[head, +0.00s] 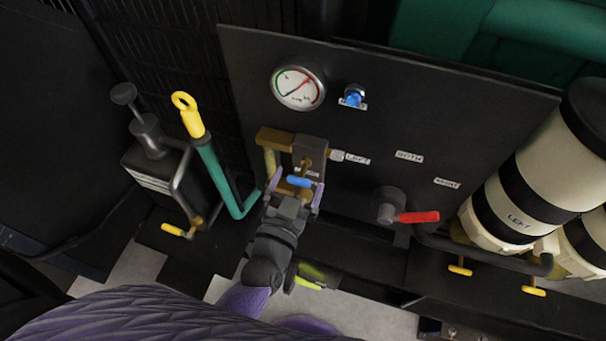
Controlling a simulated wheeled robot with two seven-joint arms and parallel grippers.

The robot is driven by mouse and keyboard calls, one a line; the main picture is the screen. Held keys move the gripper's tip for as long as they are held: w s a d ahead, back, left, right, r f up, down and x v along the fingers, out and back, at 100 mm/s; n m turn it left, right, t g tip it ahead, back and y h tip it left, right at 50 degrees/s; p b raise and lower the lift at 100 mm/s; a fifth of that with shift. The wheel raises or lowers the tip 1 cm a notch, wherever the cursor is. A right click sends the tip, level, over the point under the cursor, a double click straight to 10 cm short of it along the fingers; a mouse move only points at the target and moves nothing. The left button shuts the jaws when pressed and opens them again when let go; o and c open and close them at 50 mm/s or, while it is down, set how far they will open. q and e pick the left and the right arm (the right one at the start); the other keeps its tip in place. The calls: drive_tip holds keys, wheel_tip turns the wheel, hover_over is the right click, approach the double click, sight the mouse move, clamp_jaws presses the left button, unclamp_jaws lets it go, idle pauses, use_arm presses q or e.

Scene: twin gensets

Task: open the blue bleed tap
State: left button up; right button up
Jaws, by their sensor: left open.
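A small blue tap handle (299,181) sits on a brass fitting below a dark valve block (309,151) on the black panel. My left gripper (296,188) is open, with its purple fingers on either side of the blue handle. I cannot tell whether the fingers touch it. The gripper hides the part below the handle. A second blue part, a round knob (353,95), is on the panel to the right of the gauge. My right gripper is not in view.
A round gauge (298,88) is above the valve block. A red lever (418,217) is on the panel to the right. White-and-black canisters (535,185) stand at the far right.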

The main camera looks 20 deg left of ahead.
use_arm(q)
drive_tip(key=shift+w, duration=0.95)
drive_tip(key=c, duration=1)
drive_tip(key=shift+c, duration=0.2)
